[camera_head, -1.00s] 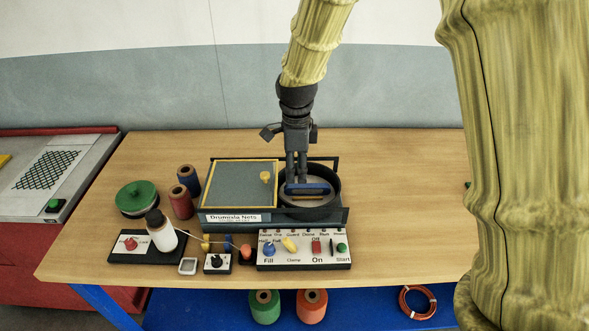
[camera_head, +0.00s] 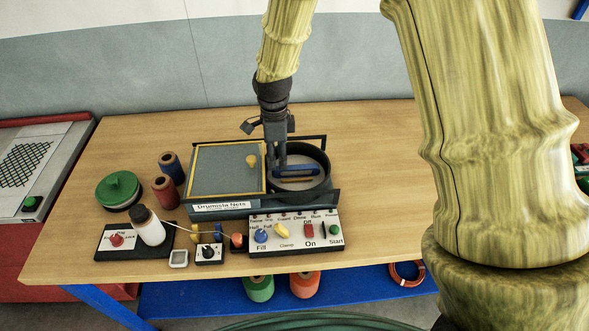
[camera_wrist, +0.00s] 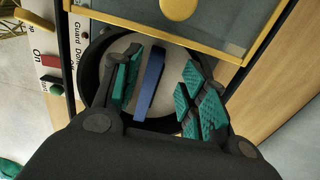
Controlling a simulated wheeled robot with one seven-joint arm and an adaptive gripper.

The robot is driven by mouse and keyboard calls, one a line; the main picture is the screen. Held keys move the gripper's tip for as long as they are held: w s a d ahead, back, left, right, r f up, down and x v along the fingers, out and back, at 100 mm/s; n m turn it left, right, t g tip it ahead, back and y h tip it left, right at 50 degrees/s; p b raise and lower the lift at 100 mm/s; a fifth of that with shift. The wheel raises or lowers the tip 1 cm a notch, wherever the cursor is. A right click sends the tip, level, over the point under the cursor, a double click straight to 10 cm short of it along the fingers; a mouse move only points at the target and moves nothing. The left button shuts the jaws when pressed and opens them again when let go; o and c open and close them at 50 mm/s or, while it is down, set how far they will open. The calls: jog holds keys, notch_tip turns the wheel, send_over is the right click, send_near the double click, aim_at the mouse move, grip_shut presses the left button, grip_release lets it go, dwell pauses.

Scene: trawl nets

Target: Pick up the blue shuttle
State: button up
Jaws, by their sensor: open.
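The blue shuttle (camera_head: 296,171) is a long, narrow blue piece inside the round dark-walled bowl (camera_head: 322,190) at the right of the machine. In the wrist view the shuttle (camera_wrist: 149,84) lies between my two teal-padded fingers, nearer the left finger, with a gap to the right one. My gripper (camera_head: 278,166) points down into the bowl and is open. In the wrist view my gripper (camera_wrist: 160,95) shows its fingers apart. Whether the left finger touches the shuttle I cannot tell. The shuttle's lower end in the wrist view is near the gripper body.
The yellow-framed lid (camera_head: 226,170) with a yellow knob stands left of the bowl. A control panel (camera_head: 295,233) sits in front. A white bottle (camera_head: 149,228), spools (camera_head: 165,191) and a green-lidded pot (camera_head: 118,190) stand left.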

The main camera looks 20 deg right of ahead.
aim_at(296, 171)
jog(key=shift+d+f, duration=0.1)
jog(key=shift+f, duration=0.05)
jog(key=shift+s+d+f+p, duration=0.15)
jog(key=shift+s+f+p, duration=0.55)
jog(key=shift+p, duration=0.2)
jog(key=f, duration=0.1)
jog(key=w+f, duration=0.1)
jog(key=shift+f, duration=0.3)
jog(key=shift+s+r, duration=0.15)
jog(key=shift+s, duration=0.15)
jog(key=shift+w, duration=0.2)
jog(key=c, duration=0.8)
jog(key=shift+s, duration=0.1)
grip_shut()
